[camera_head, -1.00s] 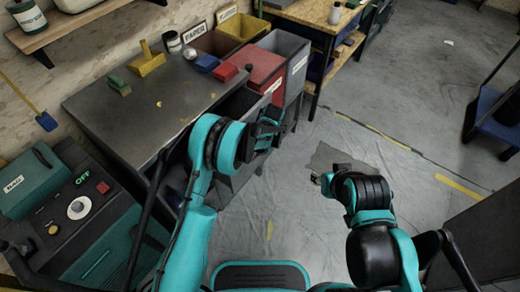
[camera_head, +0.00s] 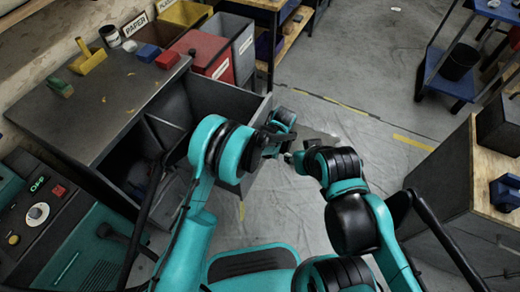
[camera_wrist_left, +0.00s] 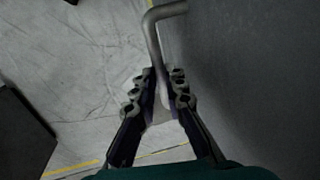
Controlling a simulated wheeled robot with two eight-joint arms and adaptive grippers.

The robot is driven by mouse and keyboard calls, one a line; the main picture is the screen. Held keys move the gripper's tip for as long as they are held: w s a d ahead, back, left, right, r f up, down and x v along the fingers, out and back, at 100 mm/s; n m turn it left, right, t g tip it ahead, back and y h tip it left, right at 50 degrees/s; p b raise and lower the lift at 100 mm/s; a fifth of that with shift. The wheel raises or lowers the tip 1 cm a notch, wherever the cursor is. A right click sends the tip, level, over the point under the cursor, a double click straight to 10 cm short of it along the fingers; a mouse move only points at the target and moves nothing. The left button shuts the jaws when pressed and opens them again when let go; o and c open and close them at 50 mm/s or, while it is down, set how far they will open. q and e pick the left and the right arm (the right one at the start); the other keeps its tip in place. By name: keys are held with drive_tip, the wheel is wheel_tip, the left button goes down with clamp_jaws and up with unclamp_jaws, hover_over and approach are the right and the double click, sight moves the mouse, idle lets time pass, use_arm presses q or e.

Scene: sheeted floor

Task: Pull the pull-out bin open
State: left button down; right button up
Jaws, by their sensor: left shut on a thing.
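The pull-out bin (camera_head: 225,100) is a dark grey drawer-like box at the right side of the grey workbench (camera_head: 95,105). In the head view it stands well out from the bench, with its inside showing. My left gripper (camera_head: 280,130) is at the outer face of the bin. In the left wrist view my left gripper (camera_wrist_left: 160,90) is shut on a bent grey bar handle (camera_wrist_left: 153,35) beside a dark grey panel. My right gripper (camera_head: 292,158) hangs over the floor close to the left one; its fingers are too small to read.
A red bin (camera_head: 205,50) and a grey bin (camera_head: 235,45) stand behind the pull-out bin. A control panel (camera_head: 40,210) is at the left. A blue cart (camera_head: 440,80) and a wooden-topped cabinet (camera_head: 480,160) are at the right. Floor between is free.

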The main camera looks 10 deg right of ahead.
use_arm(q)
drive_tip(key=shift+s+d, duration=0.1)
drive_tip(key=shift+d, duration=0.05)
drive_tip(key=c, duration=1.6)
unclamp_jaws()
drive_tip(key=shift+r, duration=0.1)
drive_tip(key=r, duration=0.4)
drive_tip(key=s+d+r, duration=0.1)
drive_tip(key=r, duration=0.2)
drive_tip(key=d+r, duration=0.1)
drive_tip(key=r, duration=0.3)
drive_tip(key=shift+s+r, duration=0.15)
drive_tip(key=shift+r, duration=0.15)
